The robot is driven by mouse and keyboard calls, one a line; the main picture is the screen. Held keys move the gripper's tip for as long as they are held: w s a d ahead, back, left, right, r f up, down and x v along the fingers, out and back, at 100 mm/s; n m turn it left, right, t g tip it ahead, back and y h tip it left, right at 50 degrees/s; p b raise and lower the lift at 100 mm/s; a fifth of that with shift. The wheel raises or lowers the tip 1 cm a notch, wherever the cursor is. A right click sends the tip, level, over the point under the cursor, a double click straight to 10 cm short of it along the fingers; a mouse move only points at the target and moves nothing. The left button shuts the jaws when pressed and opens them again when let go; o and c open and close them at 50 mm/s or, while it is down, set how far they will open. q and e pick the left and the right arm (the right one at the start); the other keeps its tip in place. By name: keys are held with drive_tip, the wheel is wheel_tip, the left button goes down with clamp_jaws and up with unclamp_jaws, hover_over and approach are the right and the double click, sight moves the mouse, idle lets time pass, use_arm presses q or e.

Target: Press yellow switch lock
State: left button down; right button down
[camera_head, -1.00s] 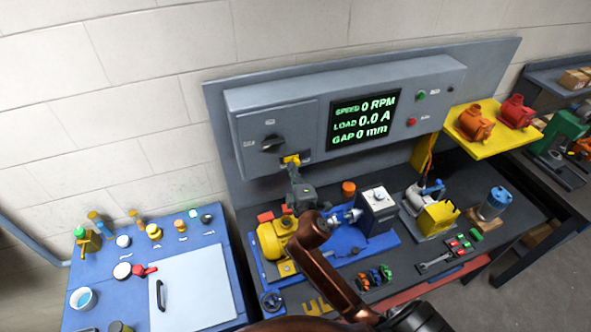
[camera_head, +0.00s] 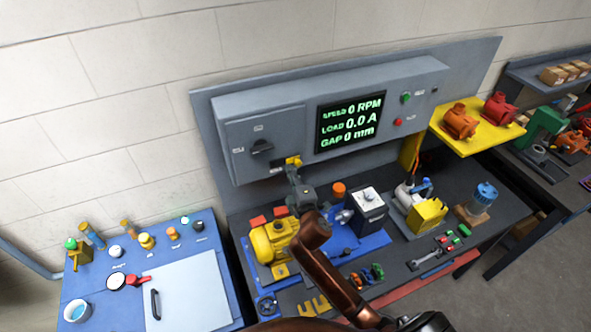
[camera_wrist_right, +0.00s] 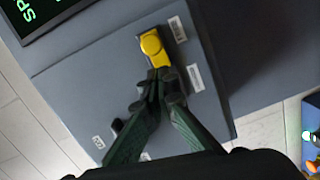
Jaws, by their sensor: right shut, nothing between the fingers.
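The yellow switch lock (camera_head: 293,160) sits on the lower part of the grey control panel's front, right of the black rotary knob (camera_head: 262,146). My right gripper (camera_head: 294,175) is at the panel, just below the lock. In the right wrist view its dark fingertips (camera_wrist_right: 161,78) are together, empty, and at the lock's near end. I cannot tell whether they touch it. My left gripper is not in view.
The panel's screen (camera_head: 350,121) reads 0 RPM, 0.0 A and 0 mm. A blue side table (camera_head: 240,290) with small parts stands at left.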

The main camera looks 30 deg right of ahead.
drive_tip(key=s+a+b, duration=0.2)
drive_tip(key=s+a, duration=0.2)
drive_tip(key=s, duration=0.6)
drive_tip(key=shift+r, duration=0.45)
drive_tip(key=shift+a, duration=0.1)
